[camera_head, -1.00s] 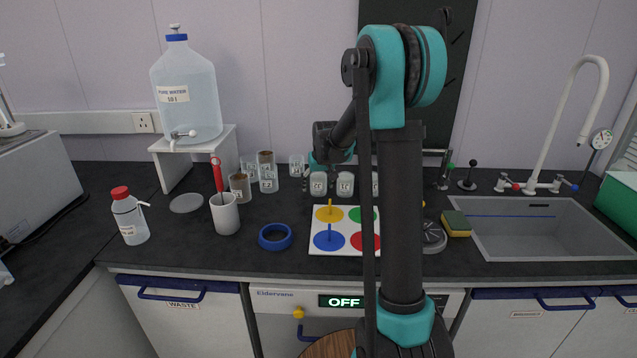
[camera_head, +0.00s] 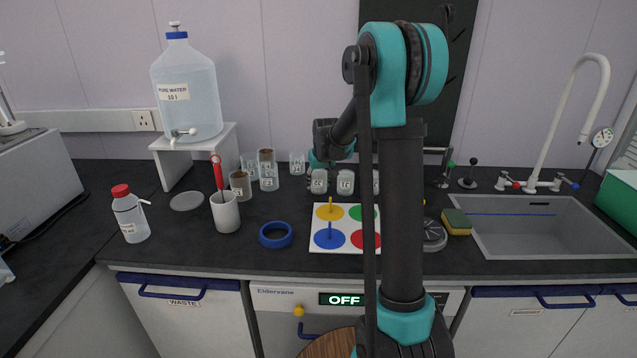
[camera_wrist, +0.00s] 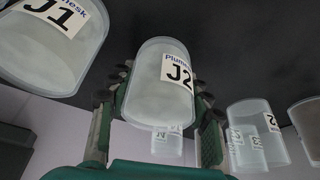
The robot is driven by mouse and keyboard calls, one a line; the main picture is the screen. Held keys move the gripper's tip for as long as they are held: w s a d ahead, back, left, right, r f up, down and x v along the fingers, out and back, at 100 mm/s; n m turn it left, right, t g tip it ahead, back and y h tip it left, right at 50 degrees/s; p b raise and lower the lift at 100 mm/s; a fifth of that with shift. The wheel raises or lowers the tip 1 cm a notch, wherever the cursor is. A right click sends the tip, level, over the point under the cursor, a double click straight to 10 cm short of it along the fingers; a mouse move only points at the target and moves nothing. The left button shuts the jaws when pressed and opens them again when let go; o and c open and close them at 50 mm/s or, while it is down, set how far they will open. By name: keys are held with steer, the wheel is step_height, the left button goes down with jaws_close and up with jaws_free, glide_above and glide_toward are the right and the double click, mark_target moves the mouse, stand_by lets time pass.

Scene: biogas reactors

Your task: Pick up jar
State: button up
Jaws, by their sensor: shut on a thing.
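The jar labelled J2 (camera_wrist: 150,75) is a translucent whitish cup with a white label. In the wrist view it stands between the two fingers of my gripper (camera_wrist: 155,98), which are shut on its sides. In the head view this jar (camera_head: 319,181) is at the back of the counter, and my gripper (camera_head: 314,168) reaches it from behind, mostly hidden. I cannot tell whether the jar is clear of the counter. A similar jar labelled J1 (camera_wrist: 45,45) stands close beside it; it also shows in the head view (camera_head: 345,182).
Another jar (camera_head: 375,182) is partly hidden by my arm. Several glass beakers (camera_head: 268,178) stand left of the held jar. A white board with coloured circles (camera_head: 345,241) lies in front, with a blue ring (camera_head: 275,235) beside it. The sink (camera_head: 545,235) is at right.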

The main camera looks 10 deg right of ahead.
step_height(320, 180, up, 32)
stand_by(1.2)
steer(key=shift+f, duration=0.15)
